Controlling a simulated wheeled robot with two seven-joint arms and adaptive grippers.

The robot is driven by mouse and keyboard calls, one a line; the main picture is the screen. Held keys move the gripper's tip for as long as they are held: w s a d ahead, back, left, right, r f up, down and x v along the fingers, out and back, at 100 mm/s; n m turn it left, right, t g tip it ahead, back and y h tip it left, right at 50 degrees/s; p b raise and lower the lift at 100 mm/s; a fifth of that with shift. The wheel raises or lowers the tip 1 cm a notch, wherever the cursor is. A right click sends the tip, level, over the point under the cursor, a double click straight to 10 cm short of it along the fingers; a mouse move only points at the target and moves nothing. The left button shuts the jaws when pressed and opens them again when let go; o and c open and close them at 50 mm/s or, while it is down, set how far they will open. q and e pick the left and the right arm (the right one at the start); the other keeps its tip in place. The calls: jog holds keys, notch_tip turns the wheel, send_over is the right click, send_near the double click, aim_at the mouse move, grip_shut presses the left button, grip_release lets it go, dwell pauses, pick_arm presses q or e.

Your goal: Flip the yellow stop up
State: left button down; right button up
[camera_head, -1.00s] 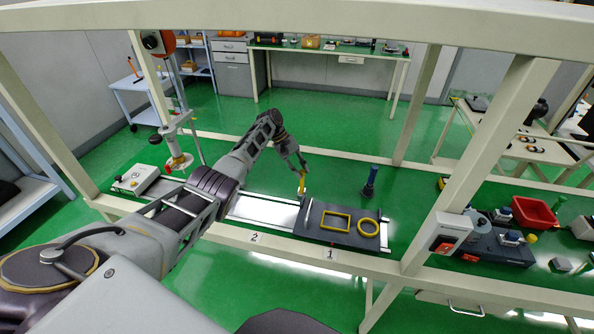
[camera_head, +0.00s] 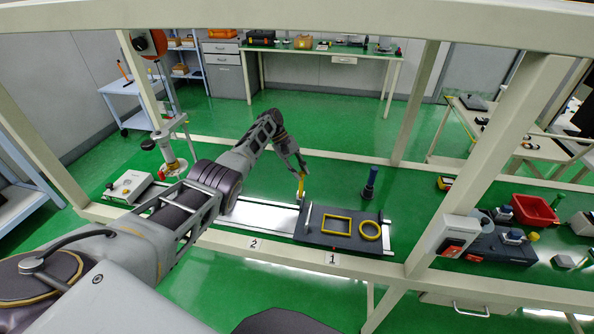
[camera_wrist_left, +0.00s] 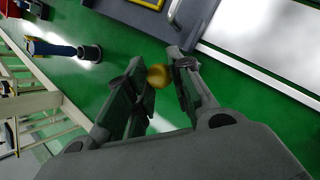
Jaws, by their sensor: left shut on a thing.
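The yellow stop (camera_head: 301,188) stands at the left end of the dark plate, by the rail, in the head view. My left gripper (camera_head: 301,171) reaches down to it from above and is shut on it. In the left wrist view the stop's rounded yellow end (camera_wrist_left: 159,77) shows between the two fingers of the gripper (camera_wrist_left: 158,88); the rest of it is hidden. My right gripper is not in view.
The dark plate (camera_head: 316,237) carries a yellow rectangular frame (camera_head: 337,225) and a yellow ring (camera_head: 370,230). A blue post (camera_head: 370,182) stands behind it. A pale frame beam (camera_head: 452,170) rises at right. A grey box (camera_head: 130,187) sits left.

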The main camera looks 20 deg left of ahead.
pick_arm(q)
jog(key=shift+w+a, duration=0.15)
jog(key=shift+w, duration=0.15)
dwell(0.5)
jog(key=c, duration=1.6)
grip_release()
jog(key=shift+c, duration=0.2)
jog(key=shift+o, duration=0.7)
jog(key=shift+w+a+f, duration=0.15)
jog(key=shift+w+f, duration=0.2)
jog(key=shift+w, duration=0.15)
jog(key=shift+s+d+r, duration=0.15)
jog(key=shift+s+d, duration=0.05)
jog(key=v, duration=0.7)
jog(key=shift+a, duration=0.25)
jog(key=shift+r, duration=0.1)
